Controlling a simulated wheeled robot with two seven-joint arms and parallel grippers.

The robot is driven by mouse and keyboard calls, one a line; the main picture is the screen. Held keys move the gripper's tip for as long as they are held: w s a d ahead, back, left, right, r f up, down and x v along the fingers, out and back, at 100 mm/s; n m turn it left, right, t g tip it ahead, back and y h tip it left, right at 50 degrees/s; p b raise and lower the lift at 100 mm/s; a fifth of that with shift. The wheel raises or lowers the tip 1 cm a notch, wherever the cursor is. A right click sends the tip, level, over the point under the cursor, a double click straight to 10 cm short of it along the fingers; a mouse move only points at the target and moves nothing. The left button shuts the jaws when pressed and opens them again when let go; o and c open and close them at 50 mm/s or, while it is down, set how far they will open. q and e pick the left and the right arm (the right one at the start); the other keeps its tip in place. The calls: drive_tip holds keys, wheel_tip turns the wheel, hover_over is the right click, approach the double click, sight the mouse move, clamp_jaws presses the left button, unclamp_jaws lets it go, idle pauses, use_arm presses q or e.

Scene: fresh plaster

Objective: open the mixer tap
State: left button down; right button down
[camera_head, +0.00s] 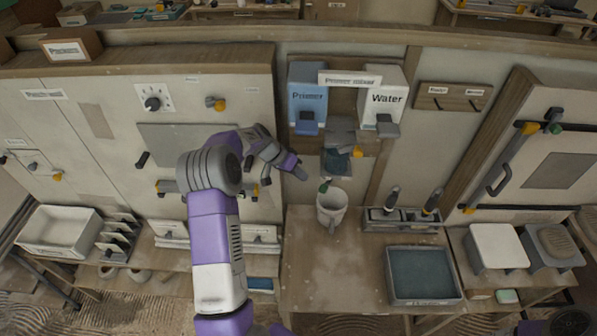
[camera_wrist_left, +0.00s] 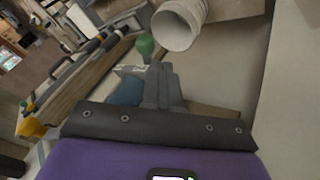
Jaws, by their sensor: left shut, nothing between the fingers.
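A small green handle (camera_head: 325,185), which looks like the tap's, shows just above the mouth of a white cup (camera_head: 331,208). My left gripper (camera_head: 302,174) is just left of the handle in the head view, its fingers together and empty. In the left wrist view the green knob (camera_wrist_left: 146,46) shows just beyond my fingertips (camera_wrist_left: 157,70), with the white cup (camera_wrist_left: 180,25) behind it. I cannot tell whether the fingers touch the knob. The tap's body is not clearly seen. My right gripper is out of view.
A blue Primer dispenser (camera_head: 307,97) and a white Water dispenser (camera_head: 386,98) hang on the wall above. A grey tray (camera_head: 391,298) and a tool holder (camera_head: 402,226) stand right of the cup. The bench (camera_head: 320,265) is bare in front of the cup.

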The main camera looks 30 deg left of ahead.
sight(329, 181)
use_arm(q)
drive_tip(key=x, duration=0.6)
drive_tip(key=shift+f+p, duration=0.2)
drive_tip(key=shift+p, duration=0.25)
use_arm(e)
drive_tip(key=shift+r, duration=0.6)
use_arm(q)
drive_tip(key=shift+w+d, duration=0.15)
drive_tip(key=shift+w, duration=0.05)
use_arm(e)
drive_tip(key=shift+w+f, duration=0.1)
